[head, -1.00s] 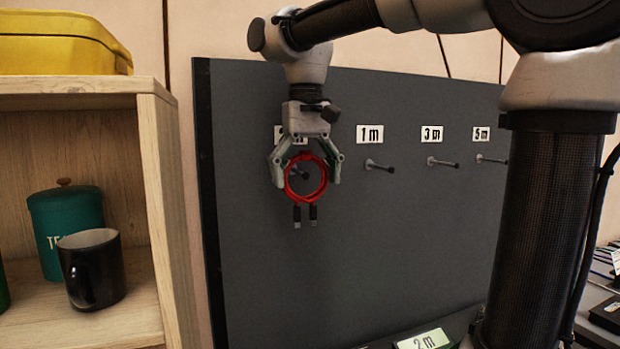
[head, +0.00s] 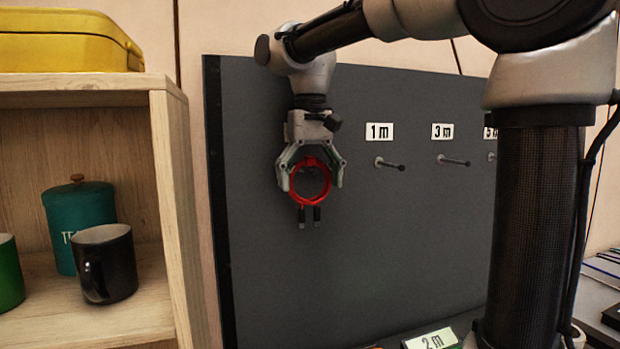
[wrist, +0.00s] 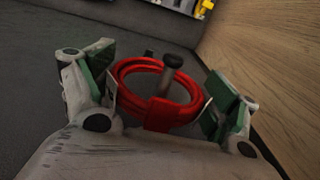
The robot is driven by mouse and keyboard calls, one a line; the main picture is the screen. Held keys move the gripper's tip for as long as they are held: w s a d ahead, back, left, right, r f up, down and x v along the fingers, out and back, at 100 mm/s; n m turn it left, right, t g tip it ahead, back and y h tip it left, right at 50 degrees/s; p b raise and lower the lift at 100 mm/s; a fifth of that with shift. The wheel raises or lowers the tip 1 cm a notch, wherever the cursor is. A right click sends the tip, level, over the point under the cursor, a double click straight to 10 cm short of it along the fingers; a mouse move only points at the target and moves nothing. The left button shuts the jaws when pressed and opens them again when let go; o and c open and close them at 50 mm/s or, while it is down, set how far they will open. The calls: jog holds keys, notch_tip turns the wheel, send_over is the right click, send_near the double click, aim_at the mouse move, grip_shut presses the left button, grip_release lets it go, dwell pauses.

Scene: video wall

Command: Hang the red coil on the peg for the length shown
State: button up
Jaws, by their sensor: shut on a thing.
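The red coil (head: 326,186) is a ring of cable with two dark plugs hanging below it. My gripper (head: 310,178) is shut on its upper part, in front of the grey board's left side. In the wrist view the coil (wrist: 128,98) sits between the two green-padded fingers. A dark-tipped peg (wrist: 172,62) appears within the ring's outline there; I cannot tell how far it passes through. Pegs under the 1 m label (head: 379,131) and the 3 m label (head: 442,131) are bare. A card reading 2 m (head: 432,340) lies at the bottom.
A wooden shelf (head: 172,200) stands close left of the board (head: 390,260), holding a teal tin (head: 70,215), a black mug (head: 105,265) and a green mug (head: 8,275). A yellow case (head: 65,48) lies on top. A 5 m label (head: 490,133) is partly covered by my arm.

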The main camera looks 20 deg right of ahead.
dwell(0.4)
jog(key=o, duration=1)
notch_tip(320, 180, up, 12)
jog(key=shift+f, duration=0.1)
jog(key=s+d+f+t, duration=0.1)
jog(key=s+d+f, duration=0.4)
jog(key=f, duration=0.3)
jog(key=s+d+f+t, duration=0.2)
jog(key=s+d+f, duration=0.3)
jog(key=s+f, duration=0.2)
jog(key=s+d+f+t, duration=0.1)
jog(key=s+d+f, duration=0.4)
jog(key=f, duration=0.5)
jog(key=shift+s, duration=0.85)
